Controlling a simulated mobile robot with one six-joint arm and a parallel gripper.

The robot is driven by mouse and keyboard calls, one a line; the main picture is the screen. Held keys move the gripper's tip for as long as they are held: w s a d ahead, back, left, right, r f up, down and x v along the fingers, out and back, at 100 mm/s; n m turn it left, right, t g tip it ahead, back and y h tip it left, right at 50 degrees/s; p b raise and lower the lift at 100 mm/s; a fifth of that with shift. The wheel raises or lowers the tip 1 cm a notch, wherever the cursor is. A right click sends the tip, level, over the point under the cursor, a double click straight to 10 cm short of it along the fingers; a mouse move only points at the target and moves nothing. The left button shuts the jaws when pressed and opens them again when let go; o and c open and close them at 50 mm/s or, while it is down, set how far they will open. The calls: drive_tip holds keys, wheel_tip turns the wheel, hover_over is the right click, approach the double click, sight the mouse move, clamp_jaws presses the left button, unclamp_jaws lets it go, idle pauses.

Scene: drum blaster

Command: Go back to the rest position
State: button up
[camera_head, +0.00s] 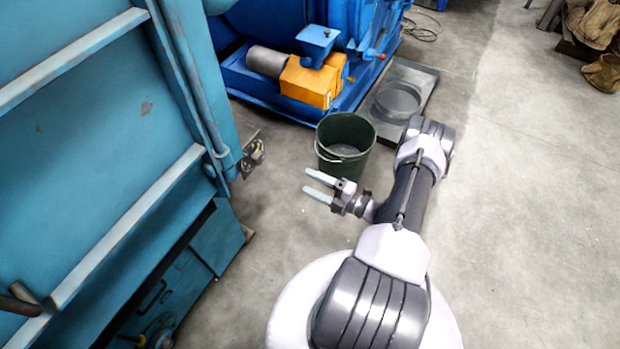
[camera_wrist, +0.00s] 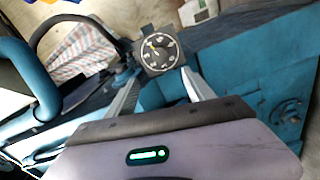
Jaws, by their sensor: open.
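My gripper (camera_head: 314,186) is open in the head view, with its two pale fingers apart and pointing left toward the blue-green machine. Nothing shows between the fingers. The arm is bent, and the gripper hangs in front of the dark green bucket, a little to its lower left in the picture. In the wrist view both fingers of my gripper (camera_wrist: 160,95) show apart, with a round dark dial (camera_wrist: 158,51) visible beyond them. I cannot tell the distance from the fingers to the dial.
The blue-green machine (camera_head: 110,120) fills the left side. A dark green bucket (camera_head: 345,150) stands on the floor beyond my gripper. A blue machine with an orange gearbox (camera_head: 308,82) and a grey metal tray (camera_head: 425,85) are behind it. Brown sacks (camera_head: 597,22) lie far right. The floor at right is clear.

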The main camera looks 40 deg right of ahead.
drive_tip(key=w+a+r+n+g+y, duration=0.25)
drive_tip(key=a+r+n+g, duration=0.2)
drive_tip(key=r+n, duration=0.3)
drive_tip(key=w+a+r+n+g+y, duration=0.25)
drive_tip(key=a+r+n+y, duration=0.2)
drive_tip(key=r+n, duration=0.3)
drive_tip(key=s+a+r+n+g+h, duration=0.2)
drive_tip(key=s+a+r+n+g, duration=0.2)
drive_tip(key=a+r+n+g, duration=0.5)
drive_tip(key=s+a+r+n+t+h, duration=0.2)
drive_tip(key=s+a+r+n+h, duration=0.2)
drive_tip(key=s+r+n, duration=0.3)
drive_tip(key=s+a+r+n+t+h, duration=0.2)
drive_tip(key=s+a+r+n+h, duration=0.2)
drive_tip(key=n, duration=1.3)
drive_tip(key=s+r+h, duration=0.1)
drive_tip(key=s+r, duration=0.2)
drive_tip(key=shift+s+a+r+t, duration=0.35)
drive_tip(key=shift+t, duration=0.05)
drive_tip(key=shift+c, duration=0.4)
